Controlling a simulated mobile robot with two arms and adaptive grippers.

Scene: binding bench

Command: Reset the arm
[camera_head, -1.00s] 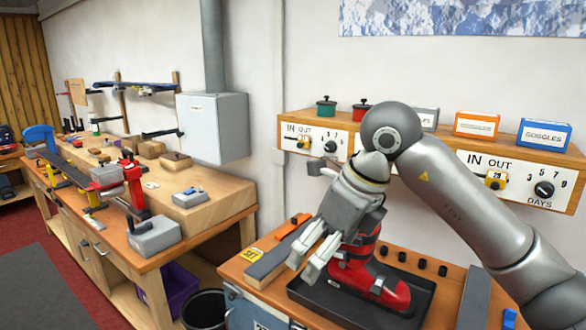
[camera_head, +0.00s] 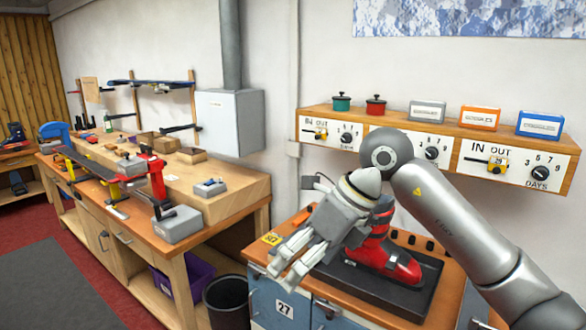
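My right arm (camera_head: 450,222) comes in from the right, bent at a grey elbow joint in front of the shelf. Its gripper (camera_head: 281,276) points down and left over the front left part of the near bench. The fingers look spread with a gap between them, and I see nothing held. A red and grey ski boot (camera_head: 395,262) stands on a black tray (camera_head: 385,290) behind and right of the gripper. The gripper and wrist hide part of the boot and tray. My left gripper is not in view.
A shelf (camera_head: 450,130) with dials carries small pots and several boxes along the wall. A long workbench (camera_head: 235,205) with clamps and a vise stands at left. A black bin (camera_head: 228,297) sits between the benches. Grey floor mat (camera_head: 40,285) lies clear at lower left.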

